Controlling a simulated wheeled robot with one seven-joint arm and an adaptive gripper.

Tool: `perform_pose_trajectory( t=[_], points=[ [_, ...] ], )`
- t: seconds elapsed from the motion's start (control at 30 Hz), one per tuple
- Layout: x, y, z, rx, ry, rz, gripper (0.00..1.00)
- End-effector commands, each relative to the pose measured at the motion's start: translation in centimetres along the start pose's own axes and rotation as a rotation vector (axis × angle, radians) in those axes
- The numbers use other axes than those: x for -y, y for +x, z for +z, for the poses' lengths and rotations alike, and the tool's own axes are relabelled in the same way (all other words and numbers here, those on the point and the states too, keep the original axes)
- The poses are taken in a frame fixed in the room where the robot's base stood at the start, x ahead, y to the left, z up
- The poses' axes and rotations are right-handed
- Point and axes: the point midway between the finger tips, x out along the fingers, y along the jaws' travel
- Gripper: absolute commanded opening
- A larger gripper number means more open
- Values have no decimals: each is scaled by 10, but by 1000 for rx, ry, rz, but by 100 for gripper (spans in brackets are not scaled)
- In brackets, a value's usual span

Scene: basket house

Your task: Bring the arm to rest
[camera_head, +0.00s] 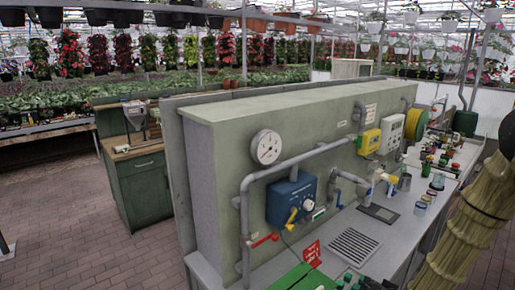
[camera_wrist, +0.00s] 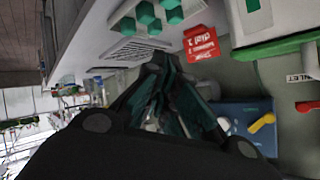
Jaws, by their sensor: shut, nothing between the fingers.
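My gripper (camera_wrist: 163,62) shows in the wrist view as two dark fingers that come together at their tips. It is shut, and nothing shows between the fingers. The view is turned over, with the counter at the top. The fingertips appear close to a red sign (camera_wrist: 200,43) and a vent grille (camera_wrist: 138,50). I cannot tell how far off they are. In the head view I do not make out my gripper.
The grey counter (camera_head: 396,226) runs along a wall panel (camera_head: 222,150) with a blue box (camera_head: 285,203), pipes and a gauge (camera_head: 266,147). Green-capped bottles (camera_wrist: 145,13) stand near the sign. Several jars stand farther along. Open brick floor (camera_head: 95,235) lies at the left.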

Motion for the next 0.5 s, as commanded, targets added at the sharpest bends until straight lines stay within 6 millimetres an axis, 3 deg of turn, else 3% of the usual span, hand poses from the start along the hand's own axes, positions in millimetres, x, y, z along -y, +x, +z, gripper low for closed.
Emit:
perform_pose_trajectory(
  t=[0.03, 0.27, 0.5],
  points=[
    [0, -4, 31, 60, -20, 19, 0],
    [-6, -38, 160, 326, -108, 102, 0],
    [-17, -104, 281, 606, -204, 181, 0]
  ],
)
